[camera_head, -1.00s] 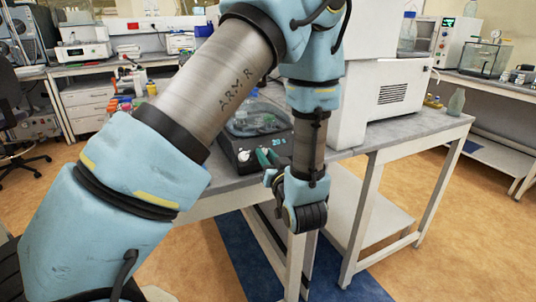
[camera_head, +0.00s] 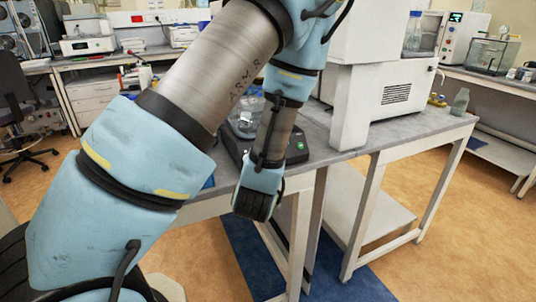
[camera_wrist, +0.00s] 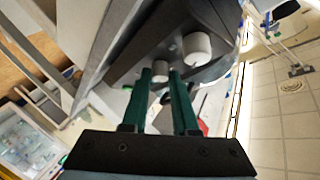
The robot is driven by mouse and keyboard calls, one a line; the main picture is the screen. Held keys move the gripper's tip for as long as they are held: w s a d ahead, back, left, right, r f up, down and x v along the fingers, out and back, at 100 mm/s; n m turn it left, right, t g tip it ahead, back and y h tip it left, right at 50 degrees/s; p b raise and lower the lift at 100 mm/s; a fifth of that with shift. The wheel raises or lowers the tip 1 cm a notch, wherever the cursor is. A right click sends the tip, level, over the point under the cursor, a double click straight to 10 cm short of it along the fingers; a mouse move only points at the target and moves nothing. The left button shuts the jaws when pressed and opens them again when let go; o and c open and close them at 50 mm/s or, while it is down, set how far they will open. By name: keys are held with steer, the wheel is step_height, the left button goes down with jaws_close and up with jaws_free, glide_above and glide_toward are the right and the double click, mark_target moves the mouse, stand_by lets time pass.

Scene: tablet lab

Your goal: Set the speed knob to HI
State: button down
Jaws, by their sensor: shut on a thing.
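I cannot read any knob label or pointer, so the setting is unclear. In the head view my arm hides the knobs and the fingers.
Clear glassware (camera_head: 245,118) stands on the device, partly behind my arm. A large white machine (camera_head: 378,90) stands to the right on the same grey bench (camera_head: 410,132). A small bottle (camera_head: 460,101) is at the bench's right end. Open floor lies in front.

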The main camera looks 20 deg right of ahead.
steer(key=shift+m+g, duration=0.3)
steer(key=c, duration=0.7)
jaws_free()
steer(key=shift+r, duration=0.1)
